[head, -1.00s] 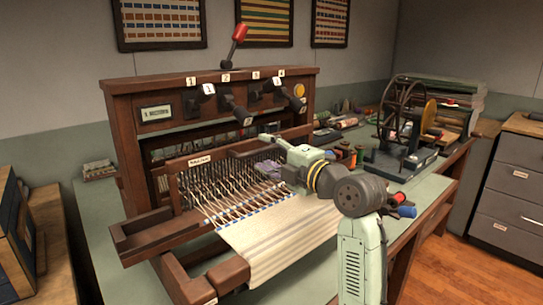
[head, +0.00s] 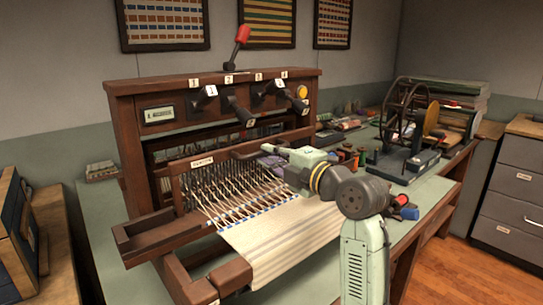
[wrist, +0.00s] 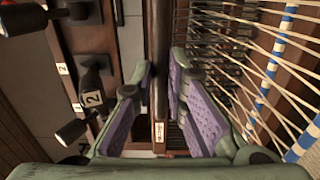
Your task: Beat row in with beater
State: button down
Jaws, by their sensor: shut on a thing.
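The loom's beater (head: 203,162) is a dark wooden frame with a white label, upright across the warp. My gripper (head: 268,160) is at the beater's upper bar, right of the label. In the wrist view my gripper (wrist: 160,90) has a purple-padded finger on each side of the dark bar (wrist: 160,40) and is shut on it. Pale warp threads (head: 235,185) run through the beater to the cream cloth (head: 285,238). A blue-and-white row (wrist: 268,75) crosses the threads at the cloth's edge, apart from the beater. My arm hides part of the beater's right side.
The loom's upright panel (head: 125,100) carries numbered black levers (head: 235,108) and a red-knobbed lever (head: 241,38) behind the beater. A spinning wheel (head: 405,125) and spools (head: 350,157) stand on the table to the right. Wooden floor is clear at lower right.

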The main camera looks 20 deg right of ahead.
jog(key=b+v, duration=0.4)
jog(key=v, duration=0.6)
jog(key=shift+s, duration=0.35)
jog(key=shift+d, duration=0.15)
jog(key=x, duration=0.8)
jog(key=shift+b, duration=0.4)
jog(key=c, duration=1.2)
grip_release()
